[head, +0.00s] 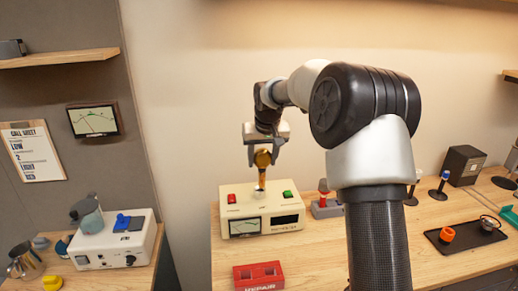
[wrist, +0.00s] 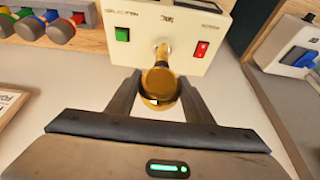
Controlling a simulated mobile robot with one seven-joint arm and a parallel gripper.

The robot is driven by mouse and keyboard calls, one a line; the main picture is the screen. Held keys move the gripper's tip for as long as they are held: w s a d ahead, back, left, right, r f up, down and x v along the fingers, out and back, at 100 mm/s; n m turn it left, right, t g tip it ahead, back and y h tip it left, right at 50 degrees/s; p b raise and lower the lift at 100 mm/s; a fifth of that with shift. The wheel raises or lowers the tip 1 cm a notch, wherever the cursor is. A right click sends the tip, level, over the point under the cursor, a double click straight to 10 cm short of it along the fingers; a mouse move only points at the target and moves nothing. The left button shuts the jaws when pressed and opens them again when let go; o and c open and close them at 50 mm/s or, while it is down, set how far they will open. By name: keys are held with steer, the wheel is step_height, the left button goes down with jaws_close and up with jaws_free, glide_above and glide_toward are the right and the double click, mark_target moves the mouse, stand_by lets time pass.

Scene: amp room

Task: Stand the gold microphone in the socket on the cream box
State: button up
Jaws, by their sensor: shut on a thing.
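The gold microphone (head: 262,160) is upright between the fingers of my gripper (head: 264,148), which is shut on it. Its round gold head is at the top and its thin stem points down. The cream box (head: 290,229) stands on the wooden table below, with a red button, a green button and a meter. The stem's lower end is at the pale socket area on the box top. I cannot tell whether it is inside the socket. In the wrist view the microphone (wrist: 160,84) sits between both fingers, with the cream box (wrist: 185,52) beyond it.
A black tray (head: 455,247) with an orange cup (head: 447,234) is farther right. Another pale box (head: 142,240) with a blue switch stands left, across a gap.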

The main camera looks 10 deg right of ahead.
steer(key=w+r, duration=0.2)
steer(key=w, duration=0.1)
steer(key=shift+w+a, duration=0.15)
steer(key=shift+w, duration=0.05)
steer(key=shift+f+b, duration=1.5)
steer(key=shift+f, duration=0.15)
steer(key=shift+f+b, duration=1.3)
steer(key=shift+f, duration=1.05)
steer(key=o, duration=1.3)
steer(key=v, duration=1.7)
steer(key=shift+r+p, duration=0.3)
steer(key=shift+p, duration=0.05)
steer(key=shift+s, duration=0.1)
